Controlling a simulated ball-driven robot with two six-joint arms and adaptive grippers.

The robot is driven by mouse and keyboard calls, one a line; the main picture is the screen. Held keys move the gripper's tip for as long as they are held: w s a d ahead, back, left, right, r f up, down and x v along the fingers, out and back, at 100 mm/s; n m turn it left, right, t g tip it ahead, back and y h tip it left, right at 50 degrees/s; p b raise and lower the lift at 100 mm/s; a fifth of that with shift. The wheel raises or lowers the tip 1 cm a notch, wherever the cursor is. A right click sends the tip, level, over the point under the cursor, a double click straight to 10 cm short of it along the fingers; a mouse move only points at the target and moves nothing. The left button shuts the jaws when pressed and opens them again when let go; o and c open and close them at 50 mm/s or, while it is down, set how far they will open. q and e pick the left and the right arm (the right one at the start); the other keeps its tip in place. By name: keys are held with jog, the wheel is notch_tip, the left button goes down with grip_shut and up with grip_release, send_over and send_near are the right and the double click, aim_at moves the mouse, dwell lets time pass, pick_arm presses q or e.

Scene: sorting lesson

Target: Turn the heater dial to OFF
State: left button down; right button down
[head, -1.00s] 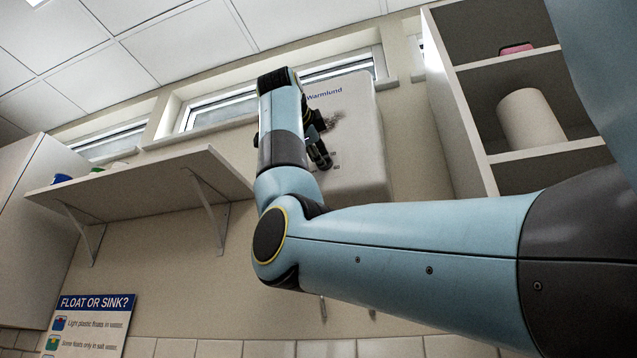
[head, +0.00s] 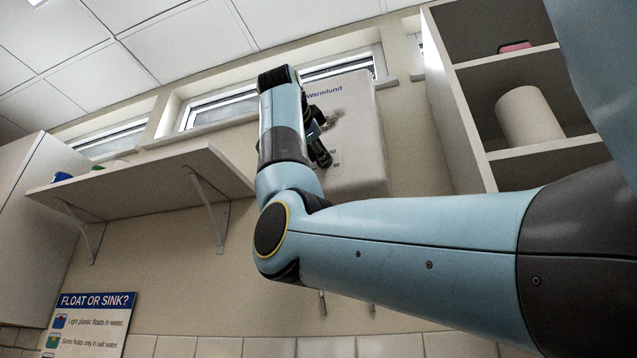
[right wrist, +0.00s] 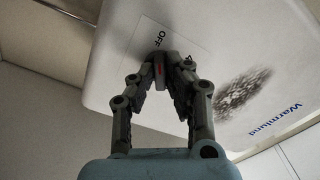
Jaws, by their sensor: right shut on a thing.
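The heater (head: 358,140) is a pale box marked "Warmlund" on the wall, partly behind my right arm in the head view; it fills much of the right wrist view (right wrist: 115,80). My right gripper (head: 320,150) is at its front face. In the right wrist view, its fingers (right wrist: 168,68) are shut on the dark heater dial (right wrist: 159,70), which is mostly hidden between them. The "OFF" label (right wrist: 155,36) is just beyond the fingertips, and part of a number shows to the right. The exact dial setting is unclear. My left gripper is out of view.
A wall shelf (head: 150,180) with brackets is left of the heater. An open shelf unit (head: 465,110) holding a white cylinder (head: 528,118) stands to the right. Windows (head: 215,105) run behind. A dark speckled patch (right wrist: 242,92) marks the heater's face.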

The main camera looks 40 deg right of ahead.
jog(key=c, duration=1.4)
grip_release()
jog(key=shift+w+f, duration=0.1)
jog(key=shift+o, duration=0.2)
jog(key=shift+a, duration=0.1)
jog(key=v, duration=1.2)
